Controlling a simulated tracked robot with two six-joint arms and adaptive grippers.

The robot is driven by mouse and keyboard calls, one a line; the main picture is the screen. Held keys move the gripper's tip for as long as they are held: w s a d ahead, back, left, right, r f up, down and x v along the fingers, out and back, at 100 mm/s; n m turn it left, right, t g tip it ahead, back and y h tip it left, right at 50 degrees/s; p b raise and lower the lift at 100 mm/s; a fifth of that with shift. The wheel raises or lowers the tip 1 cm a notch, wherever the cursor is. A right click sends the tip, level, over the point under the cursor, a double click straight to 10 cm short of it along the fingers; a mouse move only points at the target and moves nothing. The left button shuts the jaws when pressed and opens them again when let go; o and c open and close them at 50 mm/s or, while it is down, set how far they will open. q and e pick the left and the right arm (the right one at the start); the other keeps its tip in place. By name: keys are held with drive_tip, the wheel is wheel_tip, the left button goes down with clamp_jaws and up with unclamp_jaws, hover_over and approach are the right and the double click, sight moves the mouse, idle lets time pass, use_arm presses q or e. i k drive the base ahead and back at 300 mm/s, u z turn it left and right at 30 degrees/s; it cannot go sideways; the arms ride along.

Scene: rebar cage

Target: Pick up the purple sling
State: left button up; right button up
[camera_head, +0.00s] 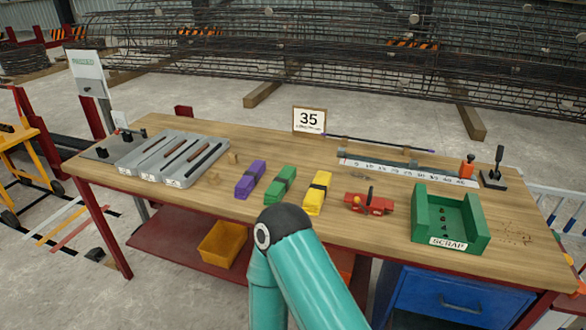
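A purple sling (250,178), a folded bundle with a dark band around its middle, lies on the wooden workbench (215,203) left of centre. A green sling (281,185) and a yellow sling (318,193) lie to its right in a row, each with a dark band. A teal arm link of mine with a dark joint rises from the bottom centre, in front of the bench edge. Neither of my grippers shows, so I cannot see what they hold.
A red tool (369,202) and a green scrap bin (450,219) are to the right.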

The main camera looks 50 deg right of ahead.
sight(250, 178)
drive_tip(key=z, duration=0.4)
drive_tip(key=i, duration=0.9)
drive_tip(key=z, duration=0.6)
drive_tip(key=k, duration=0.85)
drive_tip(key=z, duration=0.2)
drive_tip(key=i, duration=0.85)
drive_tip(key=u, duration=0.05)
